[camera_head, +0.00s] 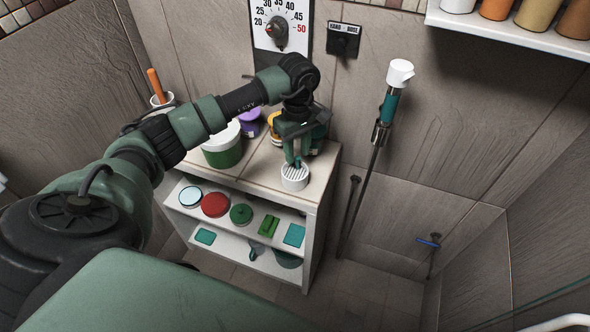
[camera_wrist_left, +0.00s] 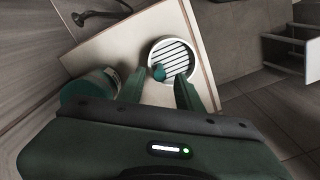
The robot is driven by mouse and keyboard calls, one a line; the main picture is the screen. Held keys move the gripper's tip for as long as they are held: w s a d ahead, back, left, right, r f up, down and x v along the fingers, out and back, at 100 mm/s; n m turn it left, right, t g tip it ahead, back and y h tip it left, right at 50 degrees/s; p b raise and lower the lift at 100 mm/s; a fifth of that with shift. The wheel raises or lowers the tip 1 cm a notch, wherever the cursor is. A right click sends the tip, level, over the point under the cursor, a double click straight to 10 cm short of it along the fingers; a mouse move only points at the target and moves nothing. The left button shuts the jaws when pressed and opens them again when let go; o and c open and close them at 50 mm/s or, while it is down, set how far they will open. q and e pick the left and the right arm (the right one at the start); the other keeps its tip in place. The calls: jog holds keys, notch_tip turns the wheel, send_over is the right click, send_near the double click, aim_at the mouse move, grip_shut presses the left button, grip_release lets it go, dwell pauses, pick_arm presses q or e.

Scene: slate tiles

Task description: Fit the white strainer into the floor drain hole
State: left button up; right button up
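The white strainer (camera_head: 294,180) is a round slotted piece on the top of the shelf unit, near its front right corner. In the left wrist view the strainer (camera_wrist_left: 180,57) shows its slots and a small teal knob (camera_wrist_left: 158,73). My left gripper (camera_head: 296,161) points down just above it. In the left wrist view its two fingers (camera_wrist_left: 160,86) are apart, with the knob seen between their tips; I see no contact. My right gripper is not in view. I cannot make out the floor drain hole in either view.
The shelf unit (camera_head: 325,170) also bears a green-and-white tub (camera_head: 223,152) and purple and yellow containers left of the gripper. Lids and small items fill its lower shelves. A pole with a white-and-teal top (camera_head: 390,105) leans on the wall to the right. Tiled floor lies beyond.

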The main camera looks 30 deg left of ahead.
aim_at(295, 172)
pick_arm(q)
jog(key=shift+f, duration=1.15)
grip_shut()
dwell(0.5)
